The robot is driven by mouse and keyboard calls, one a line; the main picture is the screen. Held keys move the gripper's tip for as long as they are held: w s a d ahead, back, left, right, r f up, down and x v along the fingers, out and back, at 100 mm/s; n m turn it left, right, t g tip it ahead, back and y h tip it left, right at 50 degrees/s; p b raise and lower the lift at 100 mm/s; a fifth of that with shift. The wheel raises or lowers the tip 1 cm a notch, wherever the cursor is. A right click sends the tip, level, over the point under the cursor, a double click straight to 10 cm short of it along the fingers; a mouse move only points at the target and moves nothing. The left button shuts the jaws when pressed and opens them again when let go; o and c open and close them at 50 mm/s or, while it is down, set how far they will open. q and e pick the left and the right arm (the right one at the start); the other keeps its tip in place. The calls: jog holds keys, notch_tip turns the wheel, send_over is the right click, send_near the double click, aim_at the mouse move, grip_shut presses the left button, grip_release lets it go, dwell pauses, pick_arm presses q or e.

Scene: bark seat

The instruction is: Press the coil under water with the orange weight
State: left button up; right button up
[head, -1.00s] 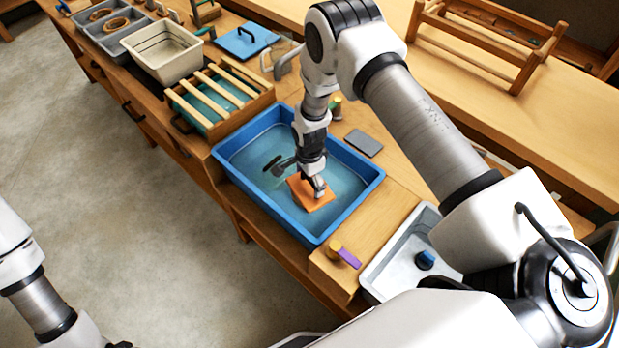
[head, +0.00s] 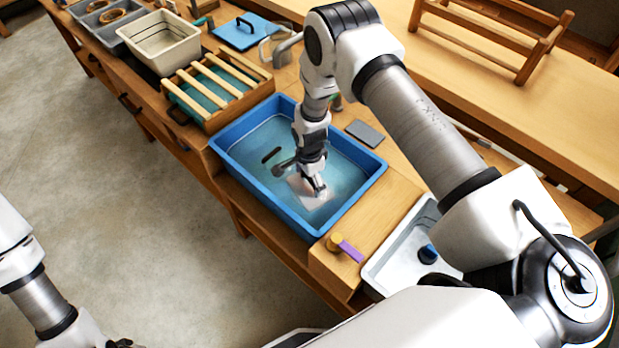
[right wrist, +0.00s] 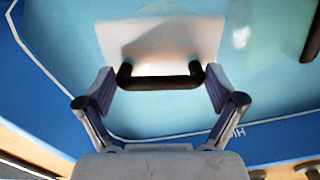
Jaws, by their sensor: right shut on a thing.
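The blue tub (head: 232,178) holds clear water. A flat plate with a dark handle (right wrist: 160,78), where the orange weight was, looks pale white now (head: 304,190). It lies in the tub's water, and its depth is hard to tell. My right gripper (head: 318,190) is shut on the handle; the right wrist view shows one finger at each end of it. No coil shows in the tub; anything under the plate is hidden. My left gripper (head: 122,343) is barely in view at the bottom left, its fingers unclear.
A dark bar (head: 271,155) lies in the tub beside my right gripper. A slatted rack box (head: 218,92), a cream bin (head: 158,42) and a grey tray with brown rings (head: 97,20) stand farther along the bench. A white tray (head: 400,262) is at the near end.

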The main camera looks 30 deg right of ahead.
jog(key=shift+f+b, duration=0.6)
jog(key=shift+f, duration=0.4)
jog(key=o, duration=1.3)
jog(key=shift+o, duration=0.2)
notch_tip(320, 180, up, 17)
jog(key=p, duration=1.2)
